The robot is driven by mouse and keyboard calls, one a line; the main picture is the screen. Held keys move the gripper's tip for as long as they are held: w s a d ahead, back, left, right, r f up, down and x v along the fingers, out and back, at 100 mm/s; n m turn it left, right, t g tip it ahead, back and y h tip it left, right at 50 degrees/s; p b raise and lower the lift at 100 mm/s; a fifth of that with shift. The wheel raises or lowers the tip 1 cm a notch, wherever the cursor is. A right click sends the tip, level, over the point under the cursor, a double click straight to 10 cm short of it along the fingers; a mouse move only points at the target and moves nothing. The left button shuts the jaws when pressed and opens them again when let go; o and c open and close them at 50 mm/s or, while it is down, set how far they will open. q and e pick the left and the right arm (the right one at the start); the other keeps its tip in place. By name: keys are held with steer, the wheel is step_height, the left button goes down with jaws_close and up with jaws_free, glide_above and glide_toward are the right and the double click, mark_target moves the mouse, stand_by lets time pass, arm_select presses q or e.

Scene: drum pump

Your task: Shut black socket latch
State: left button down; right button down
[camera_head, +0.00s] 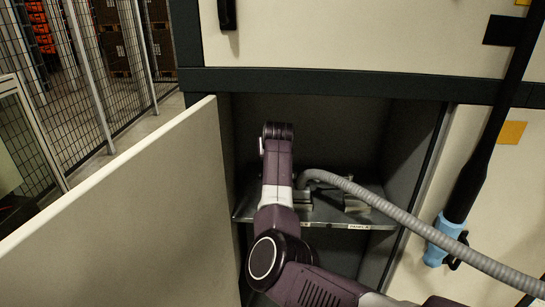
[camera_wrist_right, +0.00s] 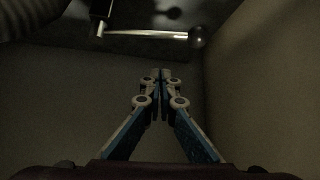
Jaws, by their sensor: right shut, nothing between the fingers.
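In the right wrist view my right gripper (camera_wrist_right: 160,78) is shut and empty, its fingertips together. Beyond and above the fingertips is a metal lever (camera_wrist_right: 150,35) with a round ball end (camera_wrist_right: 197,38). The lever runs sideways from a dark block (camera_wrist_right: 103,10), partly cut off by the top edge; I cannot tell for sure that this is the black socket's latch. The fingertips look apart from the lever. In the head view my right arm (camera_head: 277,170) reaches into the open cabinet and hides its fingers. My left gripper is not seen.
A grey ribbed hose (camera_head: 400,217) runs from metal fittings (camera_head: 302,199) on the cabinet shelf (camera_head: 328,216) out to the right. The open door (camera_head: 130,195) stands at left. A black tube (camera_head: 492,135) with a light blue fitting (camera_head: 440,238) is at right.

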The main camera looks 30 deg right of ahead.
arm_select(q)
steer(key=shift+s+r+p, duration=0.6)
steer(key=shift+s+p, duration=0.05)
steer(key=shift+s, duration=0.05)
arm_select(e)
steer(key=shift+s+a+f, duration=0.2)
steer(key=shift+s+f, duration=0.25)
steer(key=shift+f, duration=0.35)
steer(key=shift+s+a+f, duration=0.2)
steer(key=shift+s+f, duration=0.25)
steer(key=shift+f, duration=0.3)
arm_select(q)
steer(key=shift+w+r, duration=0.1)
